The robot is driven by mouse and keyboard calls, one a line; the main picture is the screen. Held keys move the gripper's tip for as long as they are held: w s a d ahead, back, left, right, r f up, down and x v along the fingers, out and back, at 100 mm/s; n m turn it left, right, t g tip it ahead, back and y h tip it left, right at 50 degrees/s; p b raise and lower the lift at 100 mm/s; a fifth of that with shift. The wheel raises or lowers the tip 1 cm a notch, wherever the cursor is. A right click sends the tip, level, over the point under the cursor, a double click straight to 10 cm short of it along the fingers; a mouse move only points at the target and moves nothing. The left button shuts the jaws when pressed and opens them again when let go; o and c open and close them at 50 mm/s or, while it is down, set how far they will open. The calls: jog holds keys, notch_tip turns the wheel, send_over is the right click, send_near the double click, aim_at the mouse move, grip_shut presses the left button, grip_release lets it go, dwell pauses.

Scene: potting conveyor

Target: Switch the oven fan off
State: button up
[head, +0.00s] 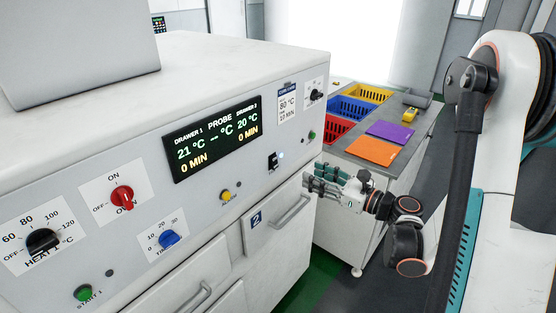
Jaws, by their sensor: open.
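The white oven (225,85) fills the left, its control panel facing me. A small black rocker switch (273,160) is near the panel's right end, with a pale lit lamp (281,155) beside it. No readable label marks it as the fan, and its position is too small to tell. A red rotary knob (122,197) with ON and OFF marks is on the left part of the panel. My gripper (310,182) is open and empty, below and to the right of the rocker, close to the front's right edge. I cannot tell whether it touches the oven.
The panel also has a black heat knob (43,241), a blue timer knob (169,239), a yellow button (225,195), and a lit display (213,138). Drawer handles (291,211) stick out below.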

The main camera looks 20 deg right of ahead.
send_near(275, 157)
jog(key=p+x, duration=0.1)
jog(key=x, duration=0.6)
jog(key=shift+w+a, duration=0.2)
jog(key=shift+a, duration=0.1)
grip_shut()
